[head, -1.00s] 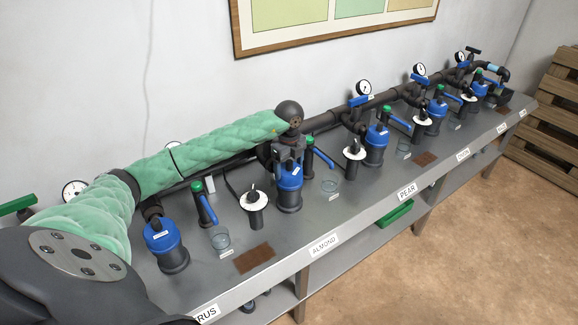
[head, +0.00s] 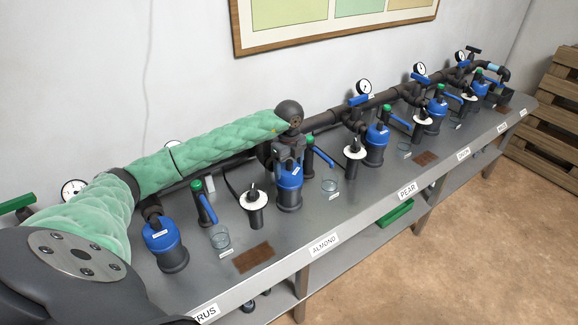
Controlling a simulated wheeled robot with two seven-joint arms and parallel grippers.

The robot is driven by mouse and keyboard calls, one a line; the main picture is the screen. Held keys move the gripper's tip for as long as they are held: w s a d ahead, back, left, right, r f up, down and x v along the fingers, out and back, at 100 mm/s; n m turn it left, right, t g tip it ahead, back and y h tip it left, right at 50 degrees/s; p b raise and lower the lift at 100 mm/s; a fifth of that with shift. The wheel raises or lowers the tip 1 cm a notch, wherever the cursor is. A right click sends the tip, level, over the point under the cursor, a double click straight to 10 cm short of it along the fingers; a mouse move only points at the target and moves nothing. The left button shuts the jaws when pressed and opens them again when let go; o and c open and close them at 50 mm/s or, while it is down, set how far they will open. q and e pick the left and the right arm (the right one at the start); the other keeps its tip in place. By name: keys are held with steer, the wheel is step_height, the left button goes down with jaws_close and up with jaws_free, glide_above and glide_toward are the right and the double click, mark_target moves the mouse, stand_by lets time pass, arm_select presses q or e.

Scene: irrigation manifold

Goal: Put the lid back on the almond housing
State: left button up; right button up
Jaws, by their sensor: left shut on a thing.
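The almond housing (head: 289,204) stands on the grey bench behind the ALMOND label (head: 324,244); its dark lower body shows. Its blue lid (head: 290,178), with a small white tag, is directly above the body, and I see no clear gap between them. My left gripper (head: 289,160) comes down from above and is shut on the top of this lid, hiding part of it. I cannot tell whether the lid is fully tightened. My right gripper is not in view.
A blue-lidded housing (head: 162,240) stands to the left and another (head: 376,145) to the right. A blue-handled valve (head: 322,157), a white-disc knob (head: 254,205), a clear cup (head: 329,184) and a brown mat (head: 254,258) are nearby. The dark pipe (head: 330,118) runs behind.

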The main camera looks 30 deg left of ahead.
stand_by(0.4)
arm_select(q)
steer(key=o, duration=1)
steer(key=shift+r+p, duration=1.7)
steer(key=shift+r, duration=2.4)
jaws_close()
